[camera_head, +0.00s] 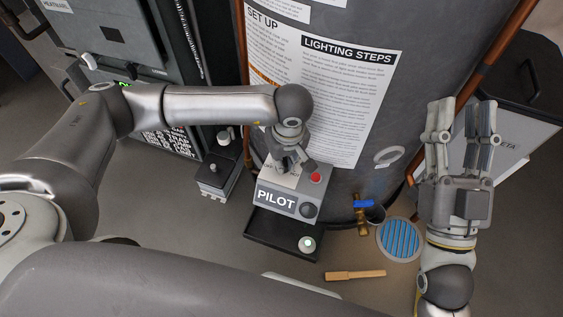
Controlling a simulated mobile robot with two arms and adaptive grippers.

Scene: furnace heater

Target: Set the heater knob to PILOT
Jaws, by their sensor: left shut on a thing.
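The grey heater control box (290,190) sits low on the front of the large grey tank. Its front plate reads PILOT in white letters (276,199). My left gripper (286,164) reaches down onto the top of the box and is shut on the heater knob there. The gripper mostly hides that knob, so its pointer cannot be read. My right gripper (464,108) is raised at the right, its two fingers apart and empty, away from the box.
The tank (380,40) carries a LIGHTING STEPS sheet (345,90). A dark tray (283,236) is below the box. A brass valve with blue handle (363,210), a blue floor grate (400,239) and a wooden stick (355,275) are nearby. A dark cabinet stands left, copper pipes run beside the tank.

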